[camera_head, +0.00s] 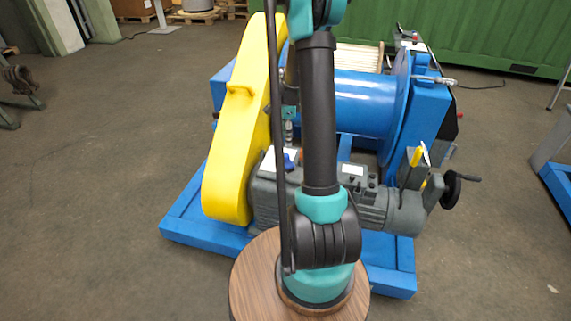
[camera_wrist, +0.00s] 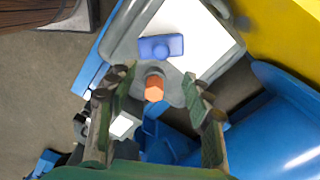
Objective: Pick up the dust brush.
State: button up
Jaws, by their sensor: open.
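No dust brush can be made out for certain. In the wrist view, an orange six-sided end (camera_wrist: 154,88) with a grey round part behind it lies between the fingers of my gripper (camera_wrist: 157,99). I cannot tell whether it is part of the brush. My gripper is open, with one finger on each side of the orange end and a gap to both. A blue piece (camera_wrist: 162,46) lies on a white sheet (camera_wrist: 203,38) just beyond it. In the head view, the blue piece (camera_head: 290,160) shows beside my arm, which hides much of that area.
A yellow chain guard (camera_head: 232,150) stands left of my arm. A blue drum (camera_head: 362,100) and a blue base frame (camera_head: 185,222) surround the grey gear motor (camera_head: 375,208). A black handwheel (camera_head: 452,190) sticks out at right.

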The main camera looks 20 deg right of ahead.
aim_at(286, 155)
notch_tip(286, 155, down, 10)
jog(key=shift+w+a+r, duration=0.1)
jog(key=shift+a, duration=0.05)
dwell(0.5)
jog(key=shift+c, duration=0.2)
grip_shut()
